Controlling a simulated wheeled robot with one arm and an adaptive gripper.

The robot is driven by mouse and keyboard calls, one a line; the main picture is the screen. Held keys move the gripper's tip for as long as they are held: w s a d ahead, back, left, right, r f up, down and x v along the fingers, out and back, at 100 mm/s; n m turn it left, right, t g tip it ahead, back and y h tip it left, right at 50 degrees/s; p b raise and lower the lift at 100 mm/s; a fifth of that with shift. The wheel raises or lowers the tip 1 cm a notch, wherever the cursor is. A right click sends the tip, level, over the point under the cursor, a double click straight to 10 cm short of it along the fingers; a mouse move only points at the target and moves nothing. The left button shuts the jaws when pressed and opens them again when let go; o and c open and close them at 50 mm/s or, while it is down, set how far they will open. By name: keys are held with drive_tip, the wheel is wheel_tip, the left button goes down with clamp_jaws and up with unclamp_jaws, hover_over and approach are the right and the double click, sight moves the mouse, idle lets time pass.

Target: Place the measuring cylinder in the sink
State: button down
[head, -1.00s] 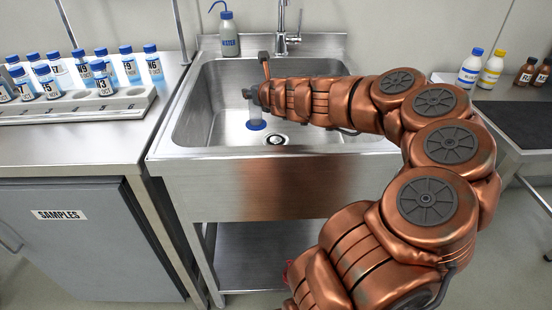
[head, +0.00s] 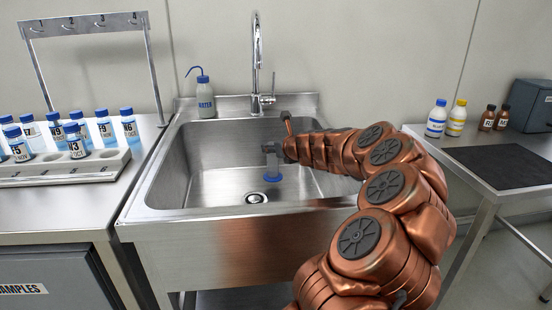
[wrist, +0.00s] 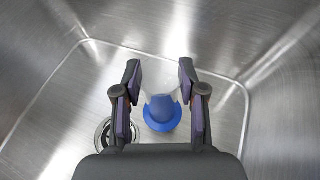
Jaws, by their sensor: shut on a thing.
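The measuring cylinder (head: 272,169) is clear with a blue foot and stands about upright inside the sink basin, behind and right of the drain. My gripper (head: 271,147) reaches into the sink (head: 180,178) from the right and is shut on the cylinder's clear upper part. In the wrist view, my gripper's two fingers (wrist: 158,76) are on either side of the faint clear tube, with the cylinder's blue foot (wrist: 162,115) below them. I cannot tell whether the foot touches the basin floor.
The drain (head: 256,197) lies near the basin's front. A tap (head: 257,70) and a water bottle (head: 204,97) stand at the back rim. A rack of sample bottles (head: 75,170) is on the left bench. Bottles (head: 436,120) stand on the right bench. The basin's left side is clear.

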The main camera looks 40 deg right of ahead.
sight(277, 175)
drive_tip(key=shift+s+d+f+b, duration=0.1)
drive_tip(key=shift+d+f+b, duration=0.15)
drive_tip(key=shift+f, duration=0.35)
drive_tip(key=shift+w+d+f+b, duration=0.1)
drive_tip(key=shift+f+b, duration=0.15)
drive_tip(key=shift+f, duration=0.35)
drive_tip(key=shift+s+d+f+b, duration=0.1)
drive_tip(key=shift+d+f+b, duration=0.15)
drive_tip(key=shift+f, duration=0.35)
drive_tip(key=c, duration=0.7)
unclamp_jaws()
drive_tip(key=shift+a, duration=0.1)
drive_tip(key=shift+o, duration=0.2)
drive_tip(key=shift+s+a+r, duration=0.1)
drive_tip(key=shift+s+r, duration=0.15)
drive_tip(key=shift+s, duration=0.15)
drive_tip(key=p+v, duration=0.2)
drive_tip(key=v, duration=0.9)
drive_tip(key=shift+f, duration=0.1)
